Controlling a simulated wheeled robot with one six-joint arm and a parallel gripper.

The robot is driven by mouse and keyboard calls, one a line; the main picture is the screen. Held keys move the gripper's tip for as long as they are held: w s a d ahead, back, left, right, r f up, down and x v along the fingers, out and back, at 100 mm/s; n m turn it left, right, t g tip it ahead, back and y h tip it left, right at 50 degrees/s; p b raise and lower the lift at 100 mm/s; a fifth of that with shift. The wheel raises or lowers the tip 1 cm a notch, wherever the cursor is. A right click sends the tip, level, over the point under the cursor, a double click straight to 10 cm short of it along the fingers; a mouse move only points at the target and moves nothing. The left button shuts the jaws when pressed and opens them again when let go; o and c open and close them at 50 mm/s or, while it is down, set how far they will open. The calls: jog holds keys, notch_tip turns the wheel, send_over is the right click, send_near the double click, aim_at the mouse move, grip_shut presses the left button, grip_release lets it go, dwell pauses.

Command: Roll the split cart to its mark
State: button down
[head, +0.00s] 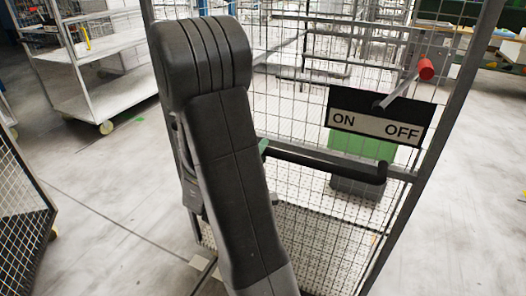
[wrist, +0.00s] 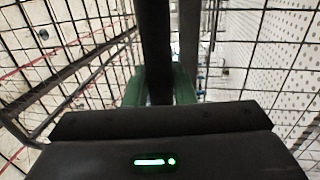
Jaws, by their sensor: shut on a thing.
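The cart in front of me is a tall wire-mesh cage with a grey metal frame (head: 452,95). A dark horizontal handle bar (head: 325,163) crosses its near side. My gripper (wrist: 160,90) is shut on this bar, with green finger pads on both sides of it in the wrist view. In the head view my arm hides most of the gripper. An ON/OFF plate (head: 380,119) is fixed above the bar. Its lever, with a red knob (head: 426,69), leans up and right, toward the OFF side. I cannot make out a floor mark for the cart.
A white shelf trolley (head: 95,88) stands at the upper left. A dark mesh panel (head: 18,215) stands at the left edge. Pale floor (head: 110,190) is open to the left and right of the cart.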

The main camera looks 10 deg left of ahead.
jog(key=c, duration=1.2)
grip_release()
jog(key=shift+a+r, duration=0.1)
jog(key=shift+c, duration=0.2)
jog(key=shift+s, duration=0.1)
jog(key=b+v, duration=0.1)
jog(key=v, duration=1.2)
jog(key=shift+s, duration=0.3)
jog(key=shift+w+a, duration=0.1)
jog(key=shift+p+x, duration=0.45)
jog(key=shift+x, duration=6.35)
